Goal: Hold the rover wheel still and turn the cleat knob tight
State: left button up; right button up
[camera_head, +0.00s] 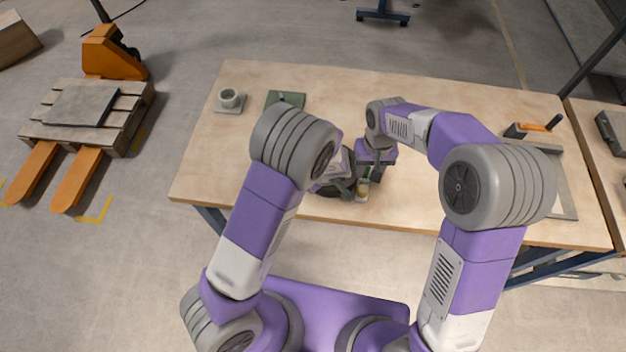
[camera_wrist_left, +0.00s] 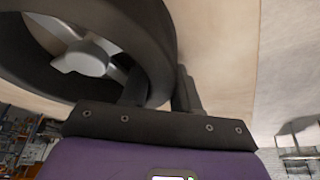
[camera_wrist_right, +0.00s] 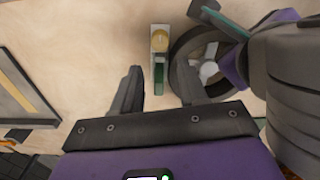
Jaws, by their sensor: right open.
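The rover wheel (camera_wrist_left: 85,45) is a dark ring with pale grey spokes; it also shows in the right wrist view (camera_wrist_right: 178,72). My left gripper (camera_wrist_left: 158,97) has one finger on each side of the wheel's rim and looks closed on it. In the head view my left arm hides most of the wheel. My right gripper (camera_wrist_right: 160,88) is open and empty beside the wheel. A small pale piece with a round brass top (camera_wrist_right: 159,38) and a green strip is beyond its fingertips, beside the wheel. I cannot tell whether this is the cleat knob.
The wooden table (camera_head: 240,170) is mostly bare on its left side. A grey block with a round ring (camera_head: 230,99) and a dark green plate (camera_head: 286,98) are at the back left. A grey tray (camera_head: 562,190) is at the right.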

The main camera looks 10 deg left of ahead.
aim_at(364, 189)
pick_arm(q)
grip_shut()
pick_arm(e)
notch_tip(364, 189, down, 10)
jog(key=m, duration=0.5)
jog(key=shift+r, duration=0.15)
dwell(0.6)
